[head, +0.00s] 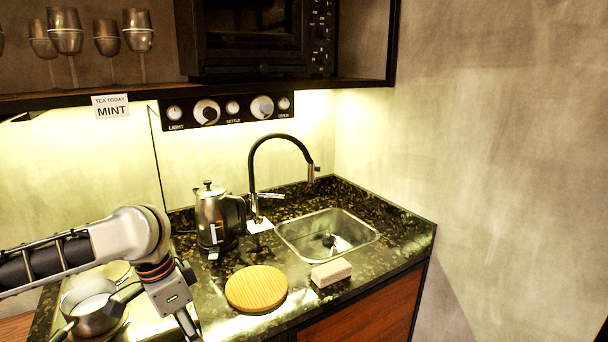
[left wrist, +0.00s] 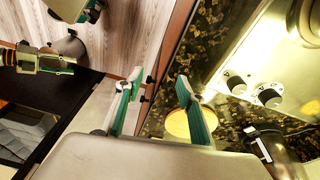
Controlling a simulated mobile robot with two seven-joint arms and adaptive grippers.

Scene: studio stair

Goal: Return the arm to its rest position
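My left arm comes in from the left in the head view, bent down over the counter. Its gripper is mostly cut off at the bottom edge. In the left wrist view the left gripper (left wrist: 156,108) shows two green-padded fingers standing apart with nothing between them. It is open and empty, over the counter's front edge. Part of what looks like my right gripper (left wrist: 56,64), with green on it, shows at the left of the left wrist view. Whether it is open or shut is unclear. My right arm is not in the head view.
The counter holds a saucepan (head: 92,312), a kettle (head: 212,219), a round wooden board (head: 257,289), a pale block (head: 331,273) and a sink (head: 353,242) with a black tap (head: 252,165). A shelf (head: 50,103) with goblets hangs above. Bare floor (left wrist: 135,35) lies before the counter.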

